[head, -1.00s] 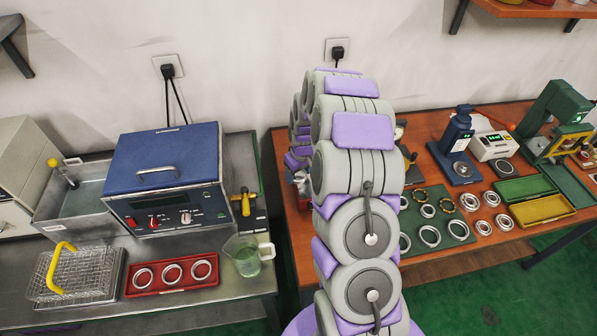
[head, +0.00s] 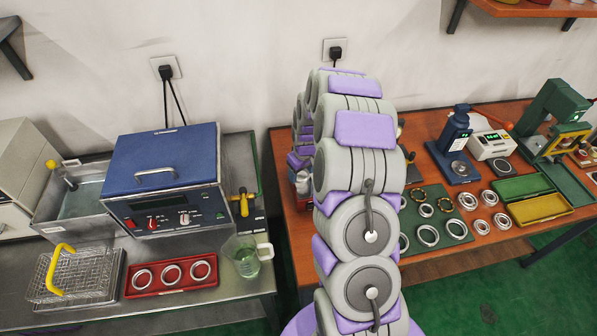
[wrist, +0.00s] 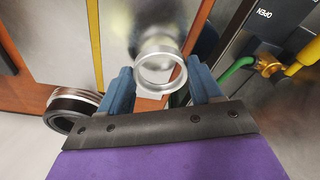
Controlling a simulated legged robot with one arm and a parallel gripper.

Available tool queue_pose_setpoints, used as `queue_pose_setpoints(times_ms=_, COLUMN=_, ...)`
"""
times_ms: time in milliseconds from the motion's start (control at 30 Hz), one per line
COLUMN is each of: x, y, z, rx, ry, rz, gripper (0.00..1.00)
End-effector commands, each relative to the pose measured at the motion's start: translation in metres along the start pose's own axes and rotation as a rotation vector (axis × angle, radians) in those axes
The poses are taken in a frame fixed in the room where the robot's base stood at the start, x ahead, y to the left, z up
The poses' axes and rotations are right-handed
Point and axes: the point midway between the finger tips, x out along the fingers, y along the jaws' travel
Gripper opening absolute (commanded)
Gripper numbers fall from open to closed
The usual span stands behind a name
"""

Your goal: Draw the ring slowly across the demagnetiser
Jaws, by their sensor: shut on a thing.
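In the wrist view, my gripper (wrist: 162,82) has its two blue fingers closed on a shiny metal ring (wrist: 160,93). The ring is between the fingertips, its opening facing the camera. A blurred bright metallic shape shows just beyond it; I cannot tell what it is. In the head view my own arm stands in the middle and hides the gripper and the held ring. I cannot pick out the demagnetiser for sure in either view.
In the wrist view, a black panel marked OPEN (wrist: 265,14) and a green hose (wrist: 236,70) are at right, a dark round part (wrist: 72,108) at left. The head view shows a blue-lidded washer (head: 165,160), a red tray (head: 172,287) of rings, and a beaker (head: 243,262).

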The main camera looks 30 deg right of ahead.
Motion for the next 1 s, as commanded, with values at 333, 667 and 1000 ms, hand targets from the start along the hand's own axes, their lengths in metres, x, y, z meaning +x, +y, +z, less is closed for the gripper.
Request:
queue_pose_setpoints(times_ms=333, x=-0.001, y=0.017, z=0.007, rx=0.0, ry=0.0, rz=0.0, gripper=0.35)
queue_pose_setpoints(times_ms=667, x=-0.002, y=0.034, z=0.015, rx=0.0, ry=-0.001, rz=0.0, gripper=0.35)
queue_pose_setpoints(times_ms=1000, x=-0.002, y=0.046, z=0.021, rx=0.0, ry=-0.001, rz=-0.001, gripper=0.35)
